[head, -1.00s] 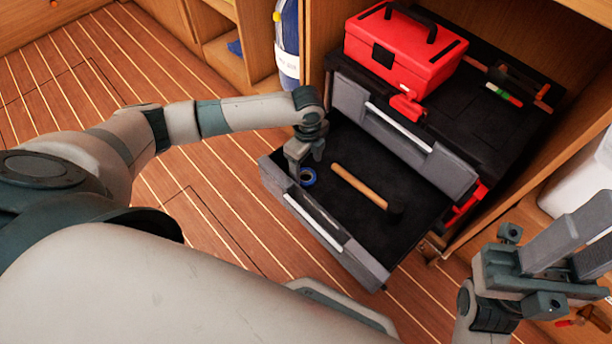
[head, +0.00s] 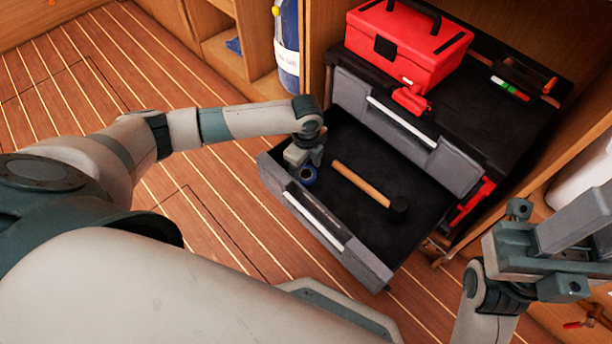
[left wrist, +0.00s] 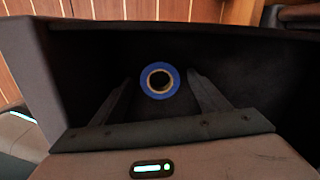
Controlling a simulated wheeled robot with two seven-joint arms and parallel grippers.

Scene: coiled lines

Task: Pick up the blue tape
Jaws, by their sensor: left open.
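The blue tape (head: 307,176) is a small blue roll with a pale core, lying in the open lower drawer (head: 345,252) near its left front corner. In the left wrist view the tape (left wrist: 160,80) shows between and a little beyond the two fingers. My left gripper (head: 305,168) is inside the drawer, right over the tape, pointing down. Its fingers (left wrist: 160,98) are apart, with the roll not gripped. My right gripper (head: 570,235) is at the right, away from the drawer; its jaws are partly cut off by the frame edge.
A hammer (head: 362,184) with a wooden handle lies in the drawer to the right of the tape. A red toolbox (head: 405,50) stands on the black cabinet above. The drawer's walls are close to my left gripper. Wooden floor (head: 215,220) is clear on the left.

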